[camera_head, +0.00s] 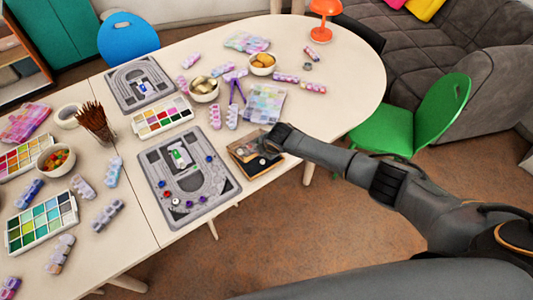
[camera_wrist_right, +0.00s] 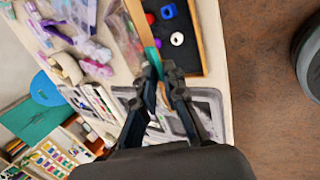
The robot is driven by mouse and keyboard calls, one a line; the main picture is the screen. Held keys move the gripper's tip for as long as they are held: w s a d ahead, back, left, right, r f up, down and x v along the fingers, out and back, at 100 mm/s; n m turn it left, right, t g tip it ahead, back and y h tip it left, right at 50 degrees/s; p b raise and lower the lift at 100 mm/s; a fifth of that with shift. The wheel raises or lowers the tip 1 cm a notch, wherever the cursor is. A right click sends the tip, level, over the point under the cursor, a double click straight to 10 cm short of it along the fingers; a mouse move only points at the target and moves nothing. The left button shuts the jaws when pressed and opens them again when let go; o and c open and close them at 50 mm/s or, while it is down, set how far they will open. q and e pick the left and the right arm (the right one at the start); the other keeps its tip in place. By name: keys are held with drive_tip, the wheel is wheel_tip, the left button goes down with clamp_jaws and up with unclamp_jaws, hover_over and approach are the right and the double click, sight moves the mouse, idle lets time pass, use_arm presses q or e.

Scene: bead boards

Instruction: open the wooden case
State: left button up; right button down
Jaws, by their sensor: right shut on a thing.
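The wooden case (camera_head: 243,156) lies near the table's front edge, right of the nearer grey bead board. In the right wrist view its dark inside shows, with blue, red and white beads in it. Its lid (camera_wrist_right: 138,20) stands raised at an angle beside that dark tray, its edge seen nearly end-on. My right gripper (camera_wrist_right: 158,70) is shut on the lid's edge; in the head view the gripper (camera_head: 272,138) is at the case's right side and hides part of it. My left gripper is not in view.
Two grey bead boards, the nearer (camera_head: 185,213) and the farther (camera_head: 172,88), lie left of the case. A bead palette (camera_head: 162,116) sits between them. A clear organizer (camera_head: 264,103) lies behind the case. A green chair (camera_head: 420,115) stands right of the table.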

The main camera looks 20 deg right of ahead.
drive_tip(key=shift+w+r+g, duration=0.3)
drive_tip(key=shift+w+r, duration=0.05)
drive_tip(key=shift+r, duration=0.1)
drive_tip(key=shift+w+a+r+g+h+b, duration=0.2)
drive_tip(key=shift+w+r+g+b, duration=0.2)
drive_tip(key=shift+w+b, duration=0.15)
drive_tip(key=shift+w+a+r+g+h+b, duration=0.2)
drive_tip(key=shift+w+r+g+b, duration=0.15)
drive_tip(key=shift+w+b, duration=0.15)
drive_tip(key=shift+w+a+r+g+b, duration=0.1)
drive_tip(key=shift+w+r+g+b, duration=0.15)
drive_tip(key=shift+r+b, duration=0.2)
drive_tip(key=shift+r, duration=0.15)
